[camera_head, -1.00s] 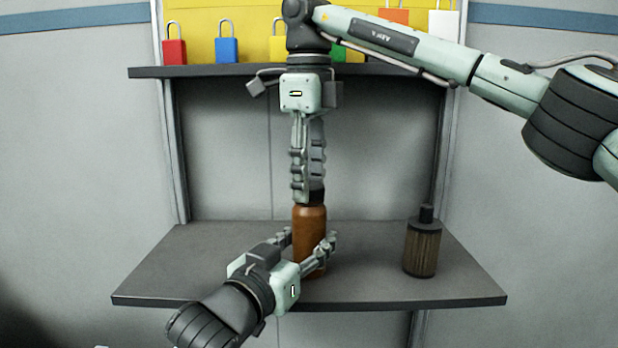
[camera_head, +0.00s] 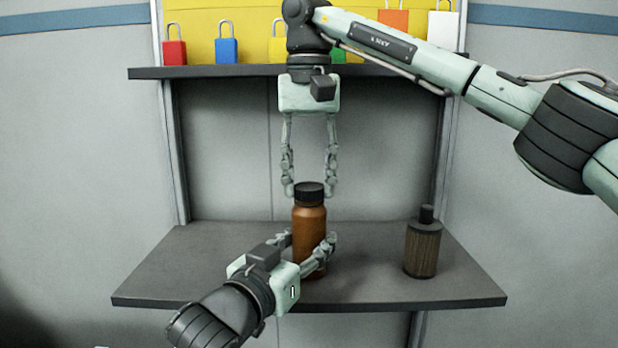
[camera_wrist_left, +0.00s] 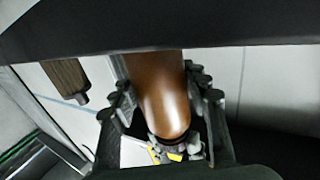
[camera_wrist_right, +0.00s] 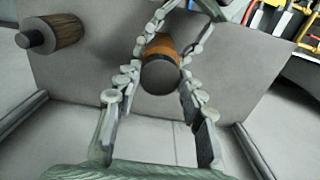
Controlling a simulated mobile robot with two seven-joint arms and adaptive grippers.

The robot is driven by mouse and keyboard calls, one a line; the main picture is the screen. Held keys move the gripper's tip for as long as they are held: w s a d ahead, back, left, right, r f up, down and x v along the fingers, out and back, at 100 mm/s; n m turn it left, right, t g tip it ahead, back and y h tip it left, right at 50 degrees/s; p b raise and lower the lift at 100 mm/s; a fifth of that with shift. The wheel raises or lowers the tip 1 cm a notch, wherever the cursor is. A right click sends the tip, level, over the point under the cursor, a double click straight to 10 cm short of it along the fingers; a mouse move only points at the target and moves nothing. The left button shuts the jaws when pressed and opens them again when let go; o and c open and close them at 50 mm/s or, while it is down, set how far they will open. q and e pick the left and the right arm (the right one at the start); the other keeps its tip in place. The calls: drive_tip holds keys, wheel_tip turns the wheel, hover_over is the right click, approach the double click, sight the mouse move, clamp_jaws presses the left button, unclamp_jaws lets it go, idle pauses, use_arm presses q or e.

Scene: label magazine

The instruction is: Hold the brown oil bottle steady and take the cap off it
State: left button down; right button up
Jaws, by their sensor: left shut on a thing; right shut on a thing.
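The brown oil bottle (camera_head: 310,228) stands upright on the lower shelf, with its black cap (camera_head: 309,192) on top. My left gripper (camera_head: 308,246) is shut on the bottle's body from the front left, one finger on each side. The bottle also fills the middle of the left wrist view (camera_wrist_left: 160,95). My right gripper (camera_head: 309,190) points straight down from above and is shut on the cap, its fingertips at the left and right sides. The right wrist view shows the cap (camera_wrist_right: 160,78) end-on between the fingers. Whether the cap has loosened cannot be seen.
A dark ribbed filter (camera_head: 422,248) stands on the lower shelf (camera_head: 180,270), right of the bottle. An upper shelf (camera_head: 220,71) holds several coloured padlocks, behind my right wrist. The left part of the lower shelf is clear.

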sight(309, 186)
drive_tip(key=shift+r, duration=0.2)
idle(0.5)
drive_tip(key=shift+r, duration=0.9)
drive_tip(key=shift+r, duration=2)
use_arm(q)
drive_tip(key=c, duration=0.7)
unclamp_jaws()
